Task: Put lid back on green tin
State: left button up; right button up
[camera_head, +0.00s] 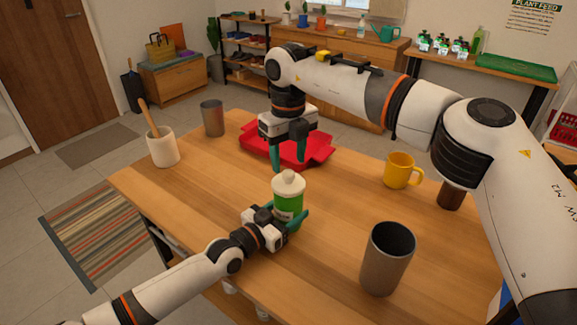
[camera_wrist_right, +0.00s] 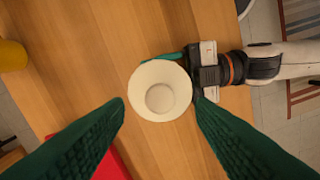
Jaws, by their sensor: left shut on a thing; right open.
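The green tin (camera_head: 287,208) stands upright near the middle of the wooden table. My left gripper (camera_head: 279,217) is shut around the tin's body, from the near side. The cream-white lid (camera_head: 288,185) with its round knob sits on top of the tin and looks level; whether it is fully seated I cannot tell. The lid also shows from above in the right wrist view (camera_wrist_right: 160,91), hiding the tin under it. My right gripper (camera_head: 289,160) is open and empty, pointing down above and slightly behind the lid, its teal fingers apart from it.
A red tray (camera_head: 318,153) lies behind the tin. A yellow mug (camera_head: 399,171) and a dark grey cup (camera_head: 386,260) stand to the right. A white crock (camera_head: 162,148) with a wooden handle and a metal cup (camera_head: 212,118) stand left. The left-middle tabletop is clear.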

notch_tip(320, 180, up, 9)
jog(key=shift+f, duration=0.2)
pick_arm(q)
jog(key=o, duration=1.5)
jog(key=shift+c, duration=0.2)
jog(key=v, duration=1.2)
pick_arm(e)
jog(key=shift+r, duration=0.15)
